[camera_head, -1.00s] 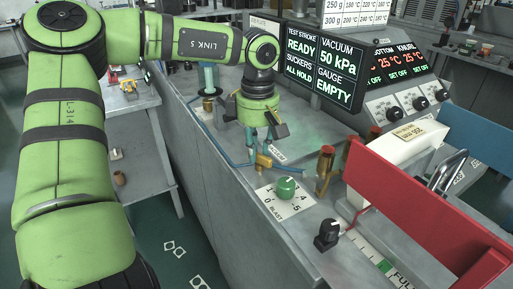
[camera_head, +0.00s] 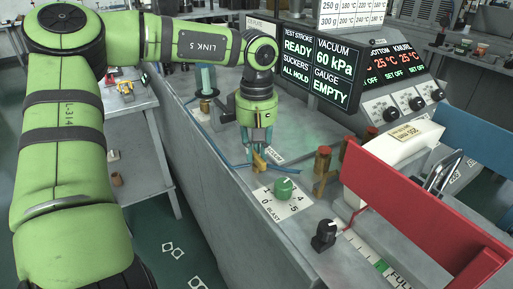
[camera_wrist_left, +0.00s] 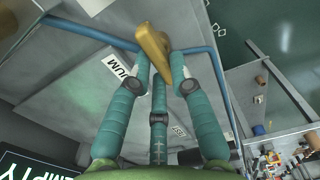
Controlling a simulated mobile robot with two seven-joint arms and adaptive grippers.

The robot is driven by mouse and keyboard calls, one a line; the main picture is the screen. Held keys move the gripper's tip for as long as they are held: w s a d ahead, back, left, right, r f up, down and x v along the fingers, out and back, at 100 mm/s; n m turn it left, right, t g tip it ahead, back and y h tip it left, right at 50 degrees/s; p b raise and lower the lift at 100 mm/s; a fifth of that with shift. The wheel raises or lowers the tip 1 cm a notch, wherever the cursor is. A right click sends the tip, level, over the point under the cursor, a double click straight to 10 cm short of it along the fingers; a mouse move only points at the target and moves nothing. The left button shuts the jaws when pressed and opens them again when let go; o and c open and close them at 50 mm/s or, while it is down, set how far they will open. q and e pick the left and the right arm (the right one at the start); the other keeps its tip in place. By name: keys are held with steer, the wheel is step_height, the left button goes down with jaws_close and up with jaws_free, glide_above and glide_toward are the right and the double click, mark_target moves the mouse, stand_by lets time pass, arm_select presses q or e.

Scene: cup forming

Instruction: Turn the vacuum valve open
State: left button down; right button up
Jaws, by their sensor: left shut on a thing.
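The vacuum valve is a brass-yellow fitting with a lever handle (camera_head: 261,160) on the blue pipe (camera_head: 232,164) that runs along the grey bench. In the left wrist view the yellow valve handle (camera_wrist_left: 153,48) reaches between my fingertips. My left gripper (camera_head: 256,145) points down at the valve, its teal fingers shut on the handle. In the left wrist view the fingers of the gripper (camera_wrist_left: 163,75) close in on the handle from both sides. The display (camera_head: 334,60) reads vacuum 60 kPa, suckers all hold, gauge empty. My right gripper is not in view.
A green blast knob (camera_head: 284,187) sits just in front of the valve. Brass posts (camera_head: 322,166) stand to its right, and a black knob (camera_head: 324,234) nearer. A red panel (camera_head: 420,205) blocks the right side. A side table (camera_head: 135,110) stands at the left.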

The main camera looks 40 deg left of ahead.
arm_select(q)
steer(key=shift+r, duration=0.1)
steer(key=c, duration=1.1)
jaws_free()
step_height(320, 180, up, 12)
